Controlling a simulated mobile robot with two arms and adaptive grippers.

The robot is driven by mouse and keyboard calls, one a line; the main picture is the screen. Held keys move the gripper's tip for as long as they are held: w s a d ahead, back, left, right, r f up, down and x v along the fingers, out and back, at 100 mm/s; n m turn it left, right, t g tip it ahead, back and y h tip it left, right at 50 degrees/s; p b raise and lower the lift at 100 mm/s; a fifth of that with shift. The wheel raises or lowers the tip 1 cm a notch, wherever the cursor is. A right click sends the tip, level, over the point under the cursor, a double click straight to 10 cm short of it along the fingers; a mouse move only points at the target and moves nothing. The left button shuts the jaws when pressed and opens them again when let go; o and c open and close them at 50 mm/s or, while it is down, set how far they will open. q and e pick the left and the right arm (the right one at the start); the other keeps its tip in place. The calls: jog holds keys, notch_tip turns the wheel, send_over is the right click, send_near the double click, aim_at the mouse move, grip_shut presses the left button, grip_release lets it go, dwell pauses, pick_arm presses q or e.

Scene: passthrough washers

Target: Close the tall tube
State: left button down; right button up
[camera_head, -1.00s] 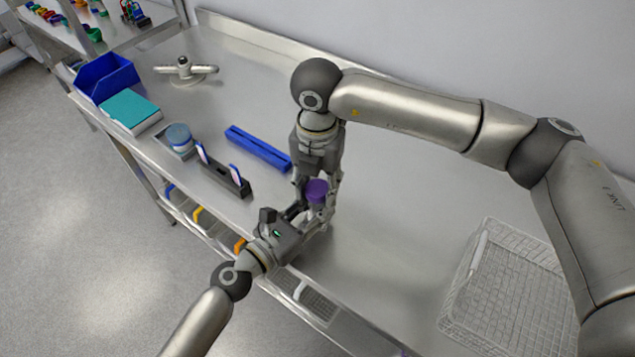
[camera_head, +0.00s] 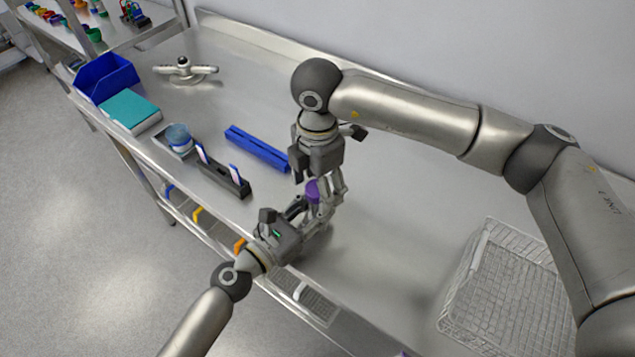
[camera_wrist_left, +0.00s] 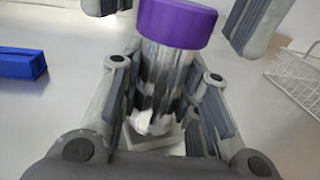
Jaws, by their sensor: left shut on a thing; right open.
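The tall tube (camera_wrist_left: 160,85) is clear with a purple cap (camera_wrist_left: 177,22) on its top, and it stands upright in the left wrist view. My left gripper (camera_head: 309,213) is shut around the tube, below the cap. The purple cap also shows in the head view (camera_head: 312,190), partly hidden by fingers. My right gripper (camera_head: 318,182) points down from above the cap, its fingers open on either side. In the left wrist view its fingertips show beyond and above the cap, apart from it. I cannot tell whether the cap is fully tightened.
A blue bar (camera_head: 258,148) and a dark rack with white-and-blue items (camera_head: 222,176) lie left of the grippers. A jar (camera_head: 179,138) stands on a small device. A wire basket (camera_head: 510,290) is at right. The steel bench is clear behind the arms.

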notch_tip(320, 180, up, 12)
dwell(0.5)
pick_arm(q)
jog(key=c, duration=1)
grip_release()
jog(key=v, duration=1.2)
